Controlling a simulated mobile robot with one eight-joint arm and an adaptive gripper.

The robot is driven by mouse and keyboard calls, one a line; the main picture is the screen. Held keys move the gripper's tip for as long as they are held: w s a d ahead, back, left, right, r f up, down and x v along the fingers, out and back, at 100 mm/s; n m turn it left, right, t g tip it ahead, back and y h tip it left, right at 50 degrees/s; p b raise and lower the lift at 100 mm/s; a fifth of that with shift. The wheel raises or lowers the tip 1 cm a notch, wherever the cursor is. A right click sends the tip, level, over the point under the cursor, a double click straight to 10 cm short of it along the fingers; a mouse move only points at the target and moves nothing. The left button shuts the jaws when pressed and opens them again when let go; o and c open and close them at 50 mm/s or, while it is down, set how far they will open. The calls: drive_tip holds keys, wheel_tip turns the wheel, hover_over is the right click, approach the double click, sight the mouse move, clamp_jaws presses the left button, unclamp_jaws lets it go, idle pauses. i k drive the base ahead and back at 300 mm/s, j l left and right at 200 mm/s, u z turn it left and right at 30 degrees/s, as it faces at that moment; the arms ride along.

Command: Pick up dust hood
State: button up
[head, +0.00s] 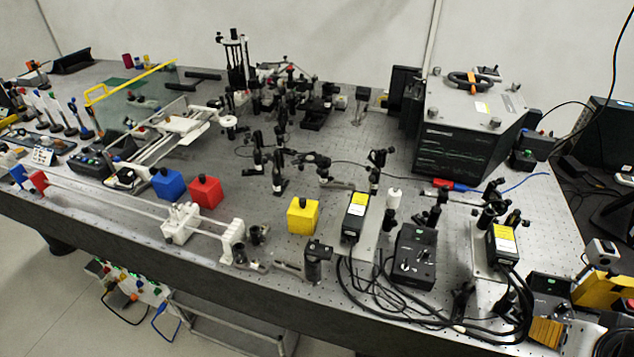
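No single thing is plainly marked as the dust hood. Three small box-shaped covers with dark knobs on top could fit the name: a blue one (168,185), a red one (206,193) and a yellow one (302,217). They stand upright on the perforated optical bench (330,283). The blue and red ones are side by side left of centre, and the yellow one is apart to their right, near the front edge. I cannot tell which is the dust hood. My gripper is not in view.
A large dark instrument box (470,120) stands at the back right. A black control box (414,255) and looping black cables (375,300) lie right of the yellow cover. A white rail assembly (182,222) lies in front of the red cover. Dark optical posts crowd the middle.

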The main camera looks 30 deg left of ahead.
sight(302, 213)
drive_tip(key=u, duration=1.5)
